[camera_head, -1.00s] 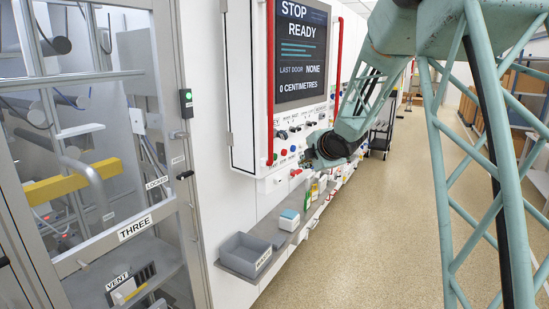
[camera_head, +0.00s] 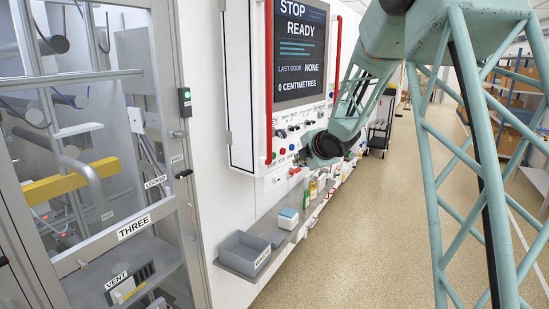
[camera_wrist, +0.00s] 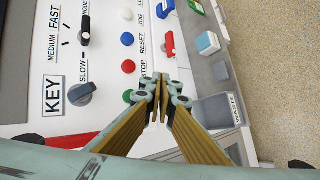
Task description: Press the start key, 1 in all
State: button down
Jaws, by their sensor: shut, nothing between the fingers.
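The control panel holds a column of round keys in the wrist view. The green key (camera_wrist: 127,96) lies closest to my gripper, and its label is hidden behind the fingers. The red key (camera_wrist: 128,66) is beside STOP, and the blue key (camera_wrist: 127,38) is beside RESET. My gripper (camera_wrist: 158,90) is shut and empty, its tips just right of the green key in this picture. Contact cannot be told. In the head view my gripper (camera_head: 301,158) is at the panel's lower right, near the red key (camera_head: 283,151). The screen (camera_head: 300,50) reads STOP, READY, LAST DOOR NONE, 0 CENTIMETRES.
A KEY switch (camera_wrist: 82,93) and a speed selector (camera_wrist: 84,38) are left of the keys. Red rails (camera_head: 269,90) flank the screen. Below, a shelf carries a grey waste bin (camera_head: 244,254) and a small box (camera_head: 288,217). Door THREE (camera_head: 100,245) stands left. The floor is clear.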

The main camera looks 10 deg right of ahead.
jog(key=w+a, duration=0.5)
jog(key=shift+w+a, duration=0.15)
jog(key=shift+w, duration=0.1)
dwell(0.3)
jog(key=shift+w+a, duration=0.6)
dwell(3.2)
dwell(0.3)
jog(key=shift+s+d, duration=0.6)
